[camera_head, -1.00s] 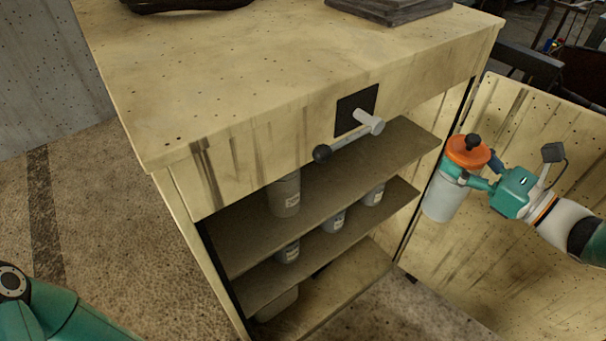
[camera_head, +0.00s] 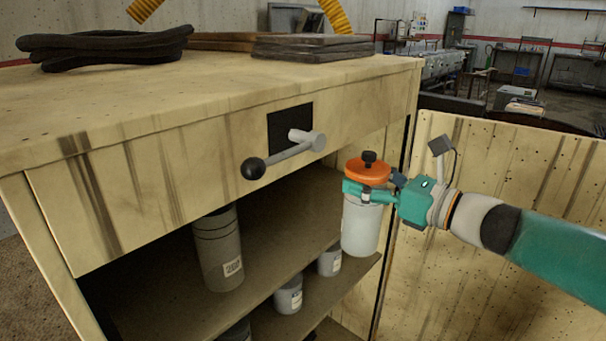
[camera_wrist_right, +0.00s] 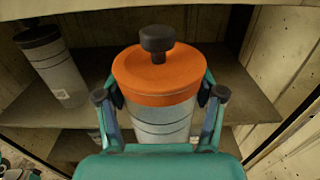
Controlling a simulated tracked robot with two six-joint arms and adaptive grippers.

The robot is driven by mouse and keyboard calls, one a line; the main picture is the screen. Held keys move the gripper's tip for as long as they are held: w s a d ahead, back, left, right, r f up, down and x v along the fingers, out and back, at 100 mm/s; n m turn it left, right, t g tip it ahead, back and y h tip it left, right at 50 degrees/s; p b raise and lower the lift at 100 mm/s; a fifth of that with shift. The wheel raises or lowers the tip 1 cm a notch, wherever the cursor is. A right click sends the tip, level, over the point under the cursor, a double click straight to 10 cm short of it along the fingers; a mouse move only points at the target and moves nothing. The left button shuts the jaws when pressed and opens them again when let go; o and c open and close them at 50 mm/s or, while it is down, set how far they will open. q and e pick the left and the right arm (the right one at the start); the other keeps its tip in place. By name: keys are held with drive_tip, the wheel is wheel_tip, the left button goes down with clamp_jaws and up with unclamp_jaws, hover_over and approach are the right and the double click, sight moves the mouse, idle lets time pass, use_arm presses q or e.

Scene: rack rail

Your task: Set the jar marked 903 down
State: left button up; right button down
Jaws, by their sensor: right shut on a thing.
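A pale grey jar (camera_head: 361,224) with an orange lid and black knob hangs upright in my right gripper (camera_head: 366,190). The gripper is shut around it just below the lid. It is in front of the open cabinet's right side, apart from the shelves as far as I can see. In the right wrist view the jar (camera_wrist_right: 158,80) stands between both fingers, with the shelf (camera_wrist_right: 235,92) behind it. No number shows on its visible side.
A tall grey jar (camera_head: 218,250) with a label stands on the upper shelf, left. Smaller jars (camera_head: 289,295) stand on the shelf below. A lever handle (camera_head: 290,152) with a black ball juts from the cabinet front. An open door panel (camera_head: 470,250) stands at right.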

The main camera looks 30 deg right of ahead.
drive_tip(key=x, duration=1.1)
drive_tip(key=shift+f+b, duration=0.25)
drive_tip(key=shift+b, duration=0.2)
drive_tip(key=shift+f, duration=0.1)
drive_tip(key=shift+c, duration=0.7)
unclamp_jaws()
drive_tip(key=v, duration=1.2)
drive_tip(key=shift+p, duration=0.35)
